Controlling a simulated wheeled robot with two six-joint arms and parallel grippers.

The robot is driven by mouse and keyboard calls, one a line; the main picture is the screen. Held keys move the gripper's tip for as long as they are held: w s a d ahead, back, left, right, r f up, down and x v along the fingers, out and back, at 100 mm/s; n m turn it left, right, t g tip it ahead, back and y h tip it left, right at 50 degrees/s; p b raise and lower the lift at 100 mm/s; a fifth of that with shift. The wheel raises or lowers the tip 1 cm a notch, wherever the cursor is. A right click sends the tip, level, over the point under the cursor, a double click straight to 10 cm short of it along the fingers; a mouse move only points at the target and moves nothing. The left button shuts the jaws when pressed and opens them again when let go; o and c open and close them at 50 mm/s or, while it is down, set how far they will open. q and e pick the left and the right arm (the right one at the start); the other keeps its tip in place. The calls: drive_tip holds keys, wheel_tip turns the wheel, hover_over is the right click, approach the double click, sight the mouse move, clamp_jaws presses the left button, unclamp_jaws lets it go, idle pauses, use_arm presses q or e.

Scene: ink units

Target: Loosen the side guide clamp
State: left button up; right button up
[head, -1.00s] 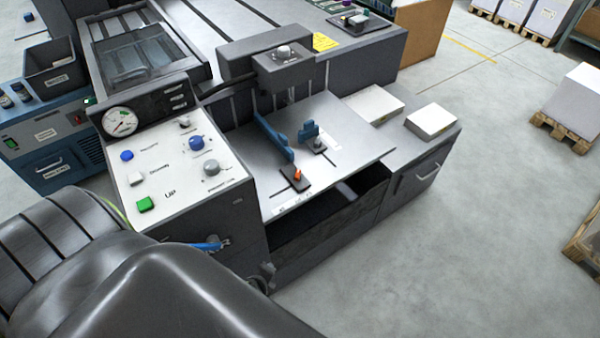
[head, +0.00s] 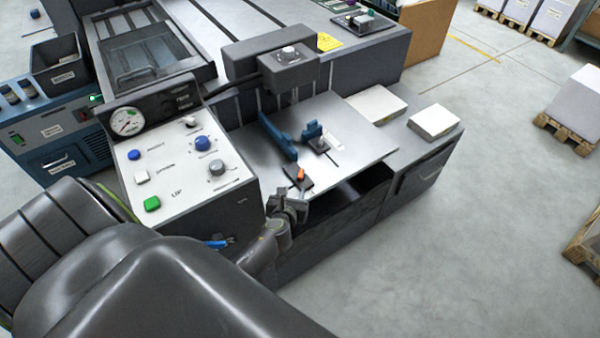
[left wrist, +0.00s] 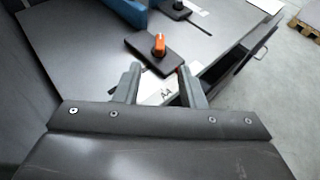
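The side guide clamp, an orange lever on a dark plate, sits near the front edge of the grey feed table. Its orange lever (head: 301,174) shows in the head view and stands upright in the left wrist view (left wrist: 159,44). A blue guide (head: 279,137) lies behind it, and a smaller blue guide (head: 311,131) stands to its right. My left gripper (head: 292,196) is just in front of the clamp. In the left wrist view its two fingers (left wrist: 158,80) are apart, with nothing between them, short of the lever. My right gripper is not in view.
A control panel (head: 160,170) with a gauge and several knobs and buttons stands left of the feed table (head: 368,150). An overhanging block (head: 289,65) is above the table's back. Paper stacks (head: 433,121) lie on the right. An open drawer space is below the table.

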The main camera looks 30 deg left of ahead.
sight(300, 174)
use_arm(q)
drive_tip(key=b+x, duration=0.3)
drive_tip(key=x, duration=0.7)
drive_tip(key=shift+s+f, duration=0.15)
drive_tip(key=shift+w+a+f+b, duration=0.15)
drive_tip(key=shift+w+a+b, duration=0.15)
drive_tip(key=shift+w+b, duration=0.3)
clamp_jaws()
